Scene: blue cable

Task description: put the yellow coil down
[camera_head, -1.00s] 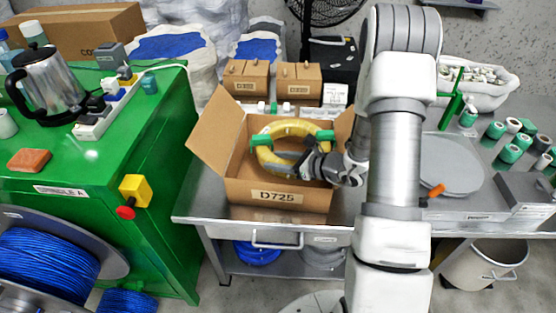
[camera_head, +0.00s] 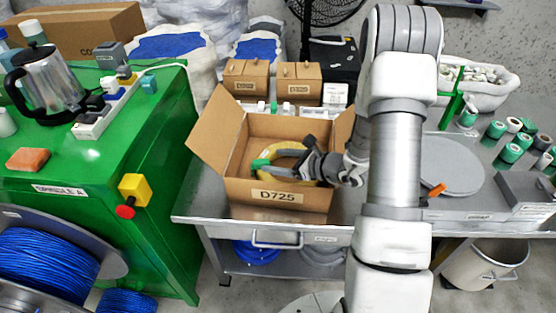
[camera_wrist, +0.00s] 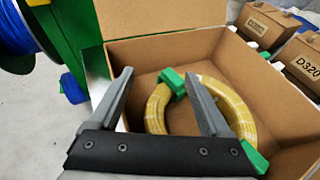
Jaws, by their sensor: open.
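The yellow coil (camera_head: 280,152) lies inside the open cardboard box (camera_head: 277,195) marked D725, with a green clip (camera_head: 261,165) at its left side. In the wrist view the yellow coil (camera_wrist: 158,108) rests low in the box, with a green clip (camera_wrist: 172,82) at its top and another green piece (camera_wrist: 254,157) at lower right. My gripper (camera_head: 287,160) is over the box; in the wrist view its two fingers (camera_wrist: 160,105) stand wide apart, with nothing held between them. The front wall and my gripper hide part of the coil in the head view.
Two small closed boxes (camera_head: 272,82) stand behind the open box. A green bench (camera_head: 100,160) with a kettle is at left. A grey round plate (camera_head: 448,165) and several green-white rolls (camera_head: 508,153) are on the right. The box's side flaps stand open.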

